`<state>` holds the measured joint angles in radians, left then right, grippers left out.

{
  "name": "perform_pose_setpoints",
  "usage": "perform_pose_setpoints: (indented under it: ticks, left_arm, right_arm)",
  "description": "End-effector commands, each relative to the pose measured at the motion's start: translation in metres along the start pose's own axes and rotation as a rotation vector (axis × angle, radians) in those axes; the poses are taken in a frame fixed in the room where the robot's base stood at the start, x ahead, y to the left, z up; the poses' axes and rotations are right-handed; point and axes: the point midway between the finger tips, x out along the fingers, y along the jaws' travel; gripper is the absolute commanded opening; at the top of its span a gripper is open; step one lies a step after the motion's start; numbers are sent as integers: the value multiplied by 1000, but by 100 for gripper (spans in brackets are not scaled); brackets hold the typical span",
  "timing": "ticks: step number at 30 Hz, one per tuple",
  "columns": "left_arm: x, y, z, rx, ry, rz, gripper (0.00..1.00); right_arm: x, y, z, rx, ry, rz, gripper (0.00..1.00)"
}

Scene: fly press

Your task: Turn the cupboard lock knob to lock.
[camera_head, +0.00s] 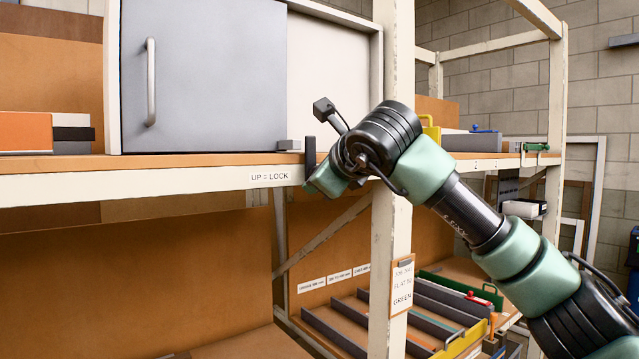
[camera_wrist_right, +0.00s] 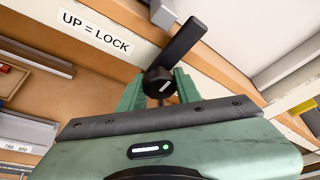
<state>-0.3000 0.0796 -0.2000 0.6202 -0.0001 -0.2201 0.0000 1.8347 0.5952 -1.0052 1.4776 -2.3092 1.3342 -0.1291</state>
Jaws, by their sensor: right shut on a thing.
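The lock knob is a black round hub with a dark flat lever (camera_wrist_right: 183,42), on the shelf edge of the cupboard. In the head view the lever (camera_head: 310,151) stands about upright, its lower part hidden by my gripper. My right gripper (camera_wrist_right: 159,86) is shut on the hub, one green finger on each side. It also shows in the head view (camera_head: 318,182), against the shelf front. A label (camera_head: 269,177) reading "UP = LOCK" is left of the knob. The grey cupboard door (camera_head: 205,75) has a vertical handle and looks closed on its side. My left gripper is not in view.
A small grey block (camera_head: 289,145) sits on the shelf left of the lever. A cream post (camera_head: 392,250) stands close behind my right forearm. Slotted trays (camera_head: 350,315) with dark dividers are below. An orange box (camera_head: 25,132) is at the far left.

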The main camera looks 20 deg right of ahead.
Motion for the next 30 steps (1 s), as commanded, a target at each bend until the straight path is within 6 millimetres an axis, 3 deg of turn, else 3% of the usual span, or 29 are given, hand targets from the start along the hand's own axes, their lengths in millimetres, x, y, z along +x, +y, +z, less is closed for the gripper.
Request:
perform_pose_setpoints:
  ticks: [15, 16, 18, 30]
  left_arm:
    - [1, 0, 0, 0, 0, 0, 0]
    - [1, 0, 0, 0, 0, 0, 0]
    - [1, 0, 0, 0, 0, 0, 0]
    - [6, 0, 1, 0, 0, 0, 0]
  right_arm:
    - [-3, -4, 4, -24, -12, -18, 0]
    - [-3, -4, 4, -25, -11, -18, 36]
    - [-2, -4, 4, -24, -11, -17, 55]
    - [-6, 0, 1, -22, -6, -12, 55]
